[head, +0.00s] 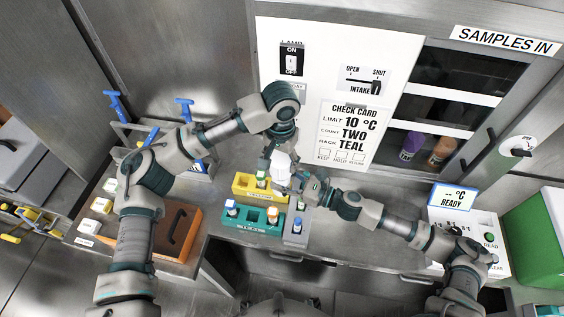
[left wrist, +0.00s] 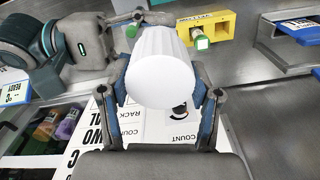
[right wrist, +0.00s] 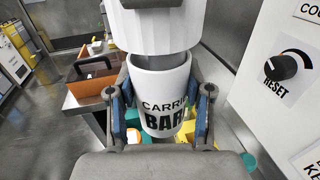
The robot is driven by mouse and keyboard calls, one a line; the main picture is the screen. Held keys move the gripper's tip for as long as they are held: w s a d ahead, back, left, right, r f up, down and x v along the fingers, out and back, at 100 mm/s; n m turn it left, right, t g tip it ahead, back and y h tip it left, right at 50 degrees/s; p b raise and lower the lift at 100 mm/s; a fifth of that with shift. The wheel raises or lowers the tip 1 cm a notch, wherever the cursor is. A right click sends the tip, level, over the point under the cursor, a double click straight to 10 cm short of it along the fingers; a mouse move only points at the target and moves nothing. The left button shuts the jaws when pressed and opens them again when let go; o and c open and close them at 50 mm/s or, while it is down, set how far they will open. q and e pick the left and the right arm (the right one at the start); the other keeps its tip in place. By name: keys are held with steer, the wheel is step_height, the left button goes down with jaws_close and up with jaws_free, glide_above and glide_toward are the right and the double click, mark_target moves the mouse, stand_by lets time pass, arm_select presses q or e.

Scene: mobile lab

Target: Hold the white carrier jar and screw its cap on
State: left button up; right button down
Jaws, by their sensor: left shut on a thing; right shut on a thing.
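My left gripper (left wrist: 160,88) is shut on the white ribbed cap (left wrist: 162,65), its fingers on opposite sides of it. My right gripper (right wrist: 158,98) is shut on the white carrier jar (right wrist: 160,95), which has black lettering, partly hidden by the fingers. In the right wrist view the cap (right wrist: 158,25) is directly above the jar, in line with it. A grey band shows between them; I cannot tell whether the threads are engaged. In the head view both grippers meet at the white cap (head: 281,162) above the counter, and the jar is mostly hidden.
A yellow rack (head: 243,185) and a teal rack (head: 236,222) with small vials stand on the counter below. An orange tray (head: 184,245) is to the left. A white panel (head: 335,60) with switches rises behind, and a reader (head: 462,215) stands at right.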

arm_select(q)
steer(key=shift+a, duration=0.1)
steer(key=shift+f, duration=0.9)
steer(key=shift+f, duration=0.55)
